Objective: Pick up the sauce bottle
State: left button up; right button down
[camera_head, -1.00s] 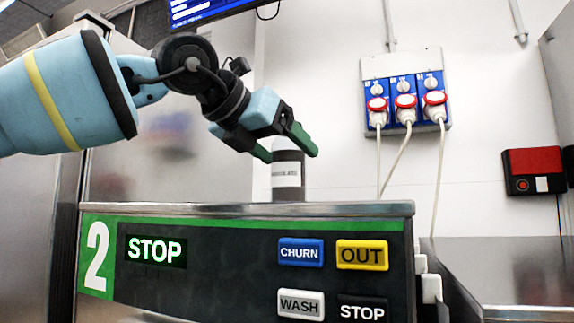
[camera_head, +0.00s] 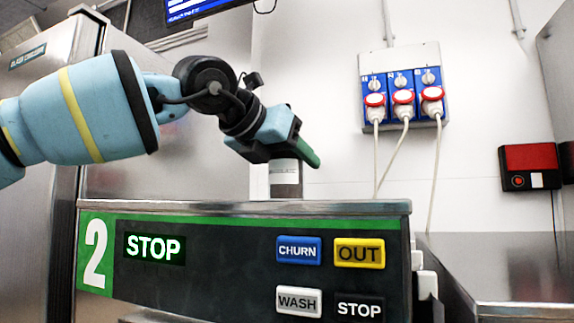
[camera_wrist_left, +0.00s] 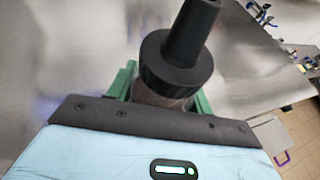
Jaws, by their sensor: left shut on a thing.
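The sauce bottle (camera_head: 285,180) stands upright on top of the steel machine marked 2 (camera_head: 190,208), behind its front edge. It is dark with a pale label; its base is hidden by the edge. My left gripper (camera_head: 286,153) is shut on the upper part of the bottle, coming in from the upper left. In the left wrist view the bottle's black cap and nozzle (camera_wrist_left: 180,62) rise between the green fingers (camera_wrist_left: 160,96). My right gripper is not in view.
The machine's front panel has CHURN (camera_head: 298,251), OUT (camera_head: 359,253), WASH and STOP buttons. A socket box (camera_head: 402,88) with hanging cables is on the back wall. A red and black box (camera_head: 531,166) is at the right. Free space lies right of the bottle.

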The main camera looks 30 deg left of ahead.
pick_arm(q)
jog(key=shift+r, duration=0.15)
